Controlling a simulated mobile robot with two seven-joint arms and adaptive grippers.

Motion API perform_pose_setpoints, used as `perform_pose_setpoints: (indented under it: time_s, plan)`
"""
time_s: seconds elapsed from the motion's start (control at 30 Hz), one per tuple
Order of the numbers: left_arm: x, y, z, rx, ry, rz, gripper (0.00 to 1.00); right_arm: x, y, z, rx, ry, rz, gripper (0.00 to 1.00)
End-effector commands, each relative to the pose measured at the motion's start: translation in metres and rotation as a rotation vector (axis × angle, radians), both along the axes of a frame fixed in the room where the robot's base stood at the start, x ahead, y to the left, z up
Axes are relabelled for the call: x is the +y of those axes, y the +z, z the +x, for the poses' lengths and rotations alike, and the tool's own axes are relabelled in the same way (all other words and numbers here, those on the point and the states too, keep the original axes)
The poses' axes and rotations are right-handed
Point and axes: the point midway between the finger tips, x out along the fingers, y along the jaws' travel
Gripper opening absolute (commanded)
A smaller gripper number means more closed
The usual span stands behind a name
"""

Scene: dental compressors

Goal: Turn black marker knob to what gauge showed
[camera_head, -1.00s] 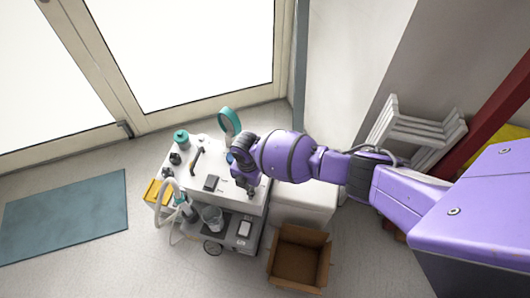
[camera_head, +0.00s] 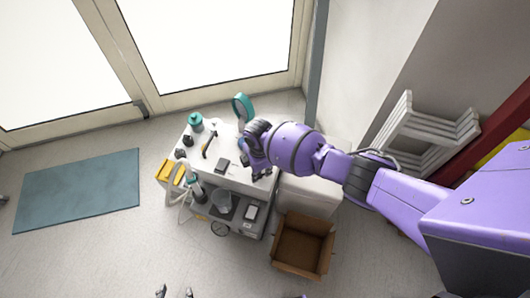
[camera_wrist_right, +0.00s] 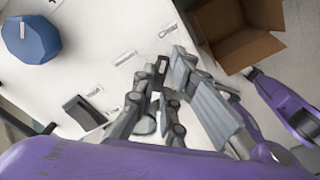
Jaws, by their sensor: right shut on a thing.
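My right gripper (camera_head: 262,173) is over the right front part of the white cart top (camera_head: 240,182). In the right wrist view its fingers (camera_wrist_right: 166,72) are shut on a small knob with a black mark (camera_wrist_right: 161,66). The fingers hide most of this knob, so its exact setting cannot be read. A larger blue knob (camera_wrist_right: 31,39) stands apart on the white panel. No gauge reading can be made out. My left gripper (camera_head: 174,292) shows only as two fingertips, spread apart, at the bottom edge of the head view.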

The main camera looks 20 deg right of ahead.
Motion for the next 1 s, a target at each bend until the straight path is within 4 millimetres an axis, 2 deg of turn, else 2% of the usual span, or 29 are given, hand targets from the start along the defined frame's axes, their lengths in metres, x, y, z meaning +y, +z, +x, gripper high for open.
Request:
perform_pose_setpoints:
  time_s: [0.47, 0.5, 0.63, 0.87, 1.0]
  plan:
    - [-0.0011, 0.0014, 0.0057, -0.009, -0.004, -0.001, 0.4, 0.0015, 0.0018, 0.0024, -0.005, -0.018, 0.003, 0.0]
    - [-0.0012, 0.0016, 0.0064, -0.01, -0.004, -0.001, 0.4, 0.0015, 0.0018, 0.0024, -0.005, -0.018, 0.003, 0.12]
    - [-0.0015, 0.0019, 0.0081, -0.013, -0.005, -0.001, 0.4, 0.0013, 0.0016, 0.0021, -0.004, -0.017, 0.002, 0.29]
    - [-0.0012, 0.0017, 0.0074, -0.011, -0.006, -0.001, 0.4, 0.0009, 0.0012, 0.0017, -0.003, -0.017, 0.002, 0.3]
    - [0.0004, -0.0004, -0.0005, 0.002, -0.005, 0.002, 0.4, 0.0008, 0.0039, 0.0018, -0.003, -0.016, 0.002, 0.3]
